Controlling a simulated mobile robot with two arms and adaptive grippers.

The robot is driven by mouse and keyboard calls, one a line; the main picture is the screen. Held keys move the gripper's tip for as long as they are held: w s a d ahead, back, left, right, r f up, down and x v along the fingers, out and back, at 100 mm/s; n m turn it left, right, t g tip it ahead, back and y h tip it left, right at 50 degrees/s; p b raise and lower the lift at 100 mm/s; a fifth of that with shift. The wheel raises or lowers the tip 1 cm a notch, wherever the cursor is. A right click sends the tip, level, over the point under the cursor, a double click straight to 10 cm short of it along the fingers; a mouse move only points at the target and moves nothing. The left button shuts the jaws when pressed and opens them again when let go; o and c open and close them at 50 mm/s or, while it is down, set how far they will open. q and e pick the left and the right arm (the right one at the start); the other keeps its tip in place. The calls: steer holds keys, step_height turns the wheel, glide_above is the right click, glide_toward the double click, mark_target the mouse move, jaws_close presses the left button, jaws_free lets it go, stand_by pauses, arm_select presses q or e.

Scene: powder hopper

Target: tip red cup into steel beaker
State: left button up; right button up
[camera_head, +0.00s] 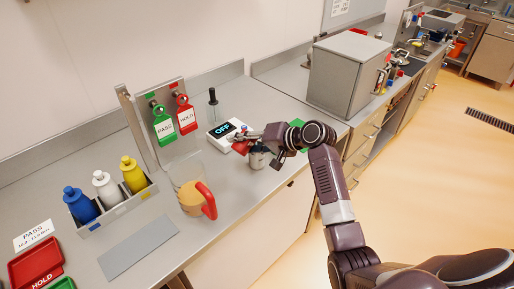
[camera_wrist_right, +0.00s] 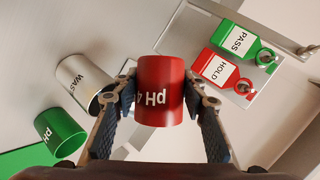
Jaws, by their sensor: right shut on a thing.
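The red cup (camera_wrist_right: 160,100), marked "pH 4", is held between the two fingers of my right gripper (camera_wrist_right: 160,80) in the right wrist view. In the head view the red cup (camera_head: 240,147) shows small, just left of and above the rim of the steel beaker (camera_head: 258,160). The beaker stands on the counter, and my right gripper (camera_head: 248,138) is above it. The steel beaker (camera_wrist_right: 84,80) also shows in the right wrist view, left of the cup, with part of a label. I cannot tell the cup's exact tilt or what it holds. My left gripper is not in view.
A green cup (camera_wrist_right: 60,132) is near the beaker. A scale reading "OFF" (camera_head: 224,130) stands behind the red cup. A pitcher with a red handle (camera_head: 196,200) and a rack of bottles (camera_head: 112,207) are to the left. A grey cabinet (camera_head: 345,75) is at right.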

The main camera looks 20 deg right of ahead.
steer(key=shift+f+b, duration=0.15)
steer(key=shift+b, duration=0.15)
steer(key=shift+d+r+m+y, duration=0.1)
steer(key=shift+r+m+y, duration=0.25)
steer(key=shift+m+y, duration=0.35)
stand_by(0.9)
steer(key=shift+w+d+r+m+y+p, duration=0.35)
steer(key=shift+d+m+y, duration=0.15)
steer(key=shift+y, duration=0.1)
stand_by(0.8)
steer(key=shift+d+f+m+g+y, duration=0.15)
steer(key=shift+f+m+g+y, duration=0.15)
steer(key=shift+f+m+y, duration=0.15)
stand_by(0.8)
